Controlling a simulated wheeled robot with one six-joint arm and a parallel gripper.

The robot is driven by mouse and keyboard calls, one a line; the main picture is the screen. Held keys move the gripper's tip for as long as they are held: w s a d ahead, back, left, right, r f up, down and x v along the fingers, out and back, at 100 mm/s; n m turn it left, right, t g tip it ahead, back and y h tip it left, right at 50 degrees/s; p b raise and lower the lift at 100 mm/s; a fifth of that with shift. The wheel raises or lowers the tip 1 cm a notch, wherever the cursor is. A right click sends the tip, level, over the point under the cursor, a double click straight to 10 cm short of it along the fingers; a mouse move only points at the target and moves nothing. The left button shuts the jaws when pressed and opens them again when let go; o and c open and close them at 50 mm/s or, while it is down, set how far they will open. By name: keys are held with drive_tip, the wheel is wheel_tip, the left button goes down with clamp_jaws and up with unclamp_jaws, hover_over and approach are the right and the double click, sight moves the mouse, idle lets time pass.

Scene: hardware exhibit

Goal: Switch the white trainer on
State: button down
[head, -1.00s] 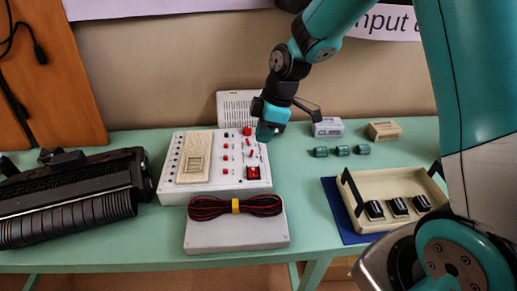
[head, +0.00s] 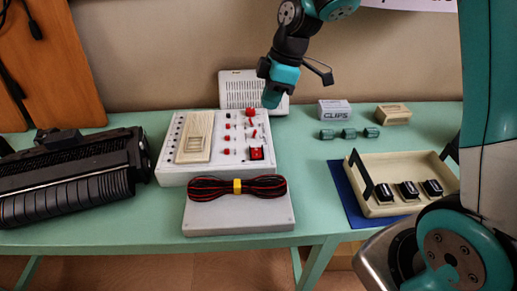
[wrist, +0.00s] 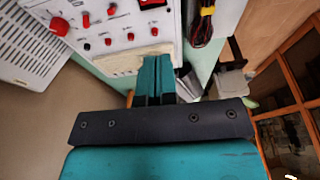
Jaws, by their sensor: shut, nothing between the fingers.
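The white trainer (head: 230,168) is a white box with a cream breadboard panel (head: 195,137), several small red and black knobs, and a large red knob (head: 250,112) at its back. A red rocker switch (head: 256,153) in a dark frame sits at its front right; it also shows at the top edge in the wrist view (wrist: 152,4). My gripper (head: 271,100) is shut and empty above the trainer's back right corner, apart from the switch. In the wrist view my closed fingertips (wrist: 155,62) overlap the trainer's near edge. I cannot tell the rocker's tilt for certain.
A grey case with a red-black cable bundle (head: 238,187) lies in front of the trainer. A white vented box (head: 240,90) stands behind. A black ribbed device (head: 75,180) is at left. A cream tray (head: 365,200) with black items, green cylinders (head: 348,134) and small boxes are at right.

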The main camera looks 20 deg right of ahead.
drive_tip(key=p, duration=0.2)
approach(254, 155)
drive_tip(key=x, duration=0.5)
drive_tip(key=shift+a, duration=0.2)
drive_tip(key=shift+f, duration=0.85)
drive_tip(key=shift+a, duration=0.1)
